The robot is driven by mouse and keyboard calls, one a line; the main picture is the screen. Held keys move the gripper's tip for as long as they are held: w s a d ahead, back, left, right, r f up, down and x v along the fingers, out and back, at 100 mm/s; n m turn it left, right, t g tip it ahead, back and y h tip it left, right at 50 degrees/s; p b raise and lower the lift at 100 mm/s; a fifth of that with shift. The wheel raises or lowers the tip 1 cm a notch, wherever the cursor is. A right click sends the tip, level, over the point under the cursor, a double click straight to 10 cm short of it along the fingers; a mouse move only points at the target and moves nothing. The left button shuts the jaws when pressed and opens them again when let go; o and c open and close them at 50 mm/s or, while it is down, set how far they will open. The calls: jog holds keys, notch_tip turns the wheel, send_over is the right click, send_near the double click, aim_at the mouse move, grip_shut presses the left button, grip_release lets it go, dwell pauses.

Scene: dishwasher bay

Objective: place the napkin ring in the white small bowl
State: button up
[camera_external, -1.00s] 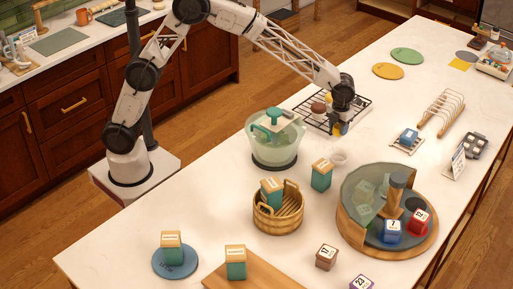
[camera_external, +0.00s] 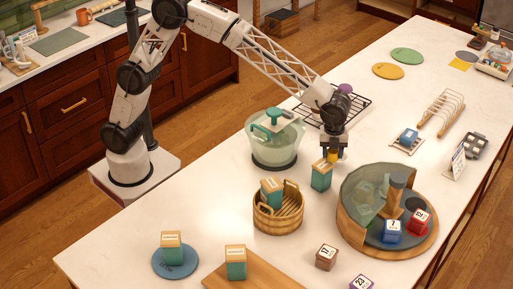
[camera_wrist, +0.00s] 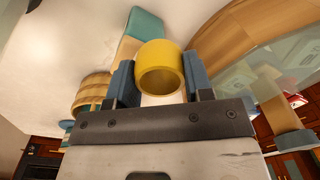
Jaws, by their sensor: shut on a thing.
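The yellow napkin ring (camera_wrist: 160,50) is between my gripper's (camera_wrist: 159,80) two fingers in the wrist view, with its opening facing the camera. In the external view, the ring (camera_external: 333,158) shows as a small yellow patch at the end of my gripper (camera_external: 333,153), which points down over the counter. My gripper is shut on the ring. The small white bowl stood at this spot in the earlier view and is now hidden behind my gripper. I cannot tell the gap between ring and bowl.
A teal canister (camera_external: 321,176) stands just left of my gripper. A glass pot (camera_external: 262,150) is farther left, and a wire rack (camera_external: 361,107) lies behind. A wooden round tray (camera_external: 352,232) with a glass cover is to the front right. A slatted basket (camera_external: 279,219) is front left.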

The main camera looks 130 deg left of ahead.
jog(key=w+d+r+n, duration=0.2)
jog(key=d+n, duration=0.9)
jog(key=d, duration=1.9)
jog(key=shift+d, duration=0.2)
jog(key=shift+a+r, duration=0.1)
jog(key=shift+a, duration=0.05)
jog(key=s+a+n, duration=0.2)
jog(key=a+n, duration=0.1)
jog(key=a, duration=1.7)
jog(key=s+a+n, duration=0.3)
jog(key=a+n, duration=0.1)
jog(key=a, duration=1.7)
jog(key=shift+s+f, duration=0.15)
jog(key=shift+f, duration=0.25)
jog(key=shift+f, duration=3.1)
jog(key=shift+f, duration=0.1)
